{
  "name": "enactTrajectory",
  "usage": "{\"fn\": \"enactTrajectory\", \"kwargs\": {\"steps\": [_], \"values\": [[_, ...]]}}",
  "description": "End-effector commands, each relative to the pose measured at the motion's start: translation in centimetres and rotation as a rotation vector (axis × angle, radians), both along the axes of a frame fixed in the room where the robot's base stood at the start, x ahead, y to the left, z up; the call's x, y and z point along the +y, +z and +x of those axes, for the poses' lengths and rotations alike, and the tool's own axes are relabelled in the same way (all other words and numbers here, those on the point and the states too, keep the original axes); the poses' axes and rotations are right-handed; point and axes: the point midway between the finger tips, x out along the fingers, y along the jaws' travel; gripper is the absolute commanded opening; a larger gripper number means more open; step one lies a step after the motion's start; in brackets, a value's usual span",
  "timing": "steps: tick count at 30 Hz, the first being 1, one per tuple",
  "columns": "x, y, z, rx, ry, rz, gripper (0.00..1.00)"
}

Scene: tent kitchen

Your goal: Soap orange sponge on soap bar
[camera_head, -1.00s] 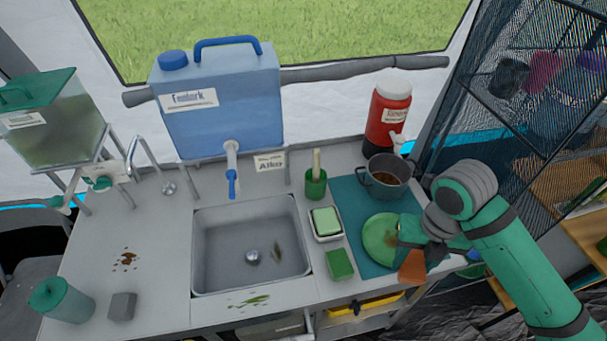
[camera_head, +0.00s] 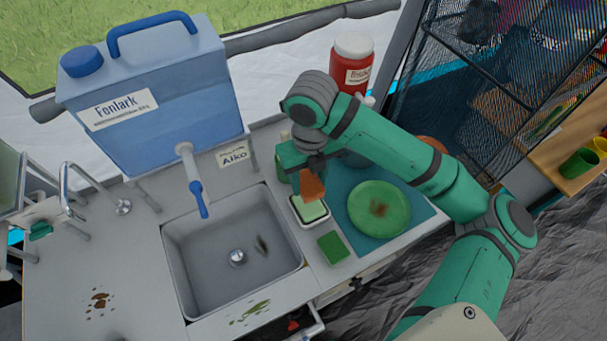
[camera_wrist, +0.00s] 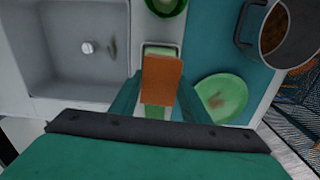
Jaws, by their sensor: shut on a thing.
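My gripper (camera_head: 309,172) is shut on the orange sponge (camera_head: 312,188), which also shows between the fingers in the wrist view (camera_wrist: 161,80). The sponge hangs over the far part of the soap bar (camera_head: 312,211), a pale green block in a white dish (camera_head: 297,216) right of the sink. In the wrist view the sponge hides most of the soap bar, and only its far end (camera_wrist: 160,50) shows. I cannot tell whether sponge and soap touch.
A green sponge (camera_head: 333,246) lies just in front of the dish. A dirty green plate (camera_head: 379,208) lies on a teal mat (camera_head: 420,210) to the right. The sink (camera_head: 235,290) is left. A pot (camera_wrist: 283,35) and a green cup (camera_wrist: 166,5) stand farther back.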

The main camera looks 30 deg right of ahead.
Motion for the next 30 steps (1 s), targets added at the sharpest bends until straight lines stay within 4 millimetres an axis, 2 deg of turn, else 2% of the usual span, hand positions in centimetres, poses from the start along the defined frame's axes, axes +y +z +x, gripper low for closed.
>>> {"fn": "enactTrajectory", "kwargs": {"steps": [15, 30], "values": [[0.0, -4.6, 0.0, 0.001, 0.001, 0.0, 0.24], [-0.1, -5.3, -0.1, 0.001, -0.001, 0.0, 0.24]]}}
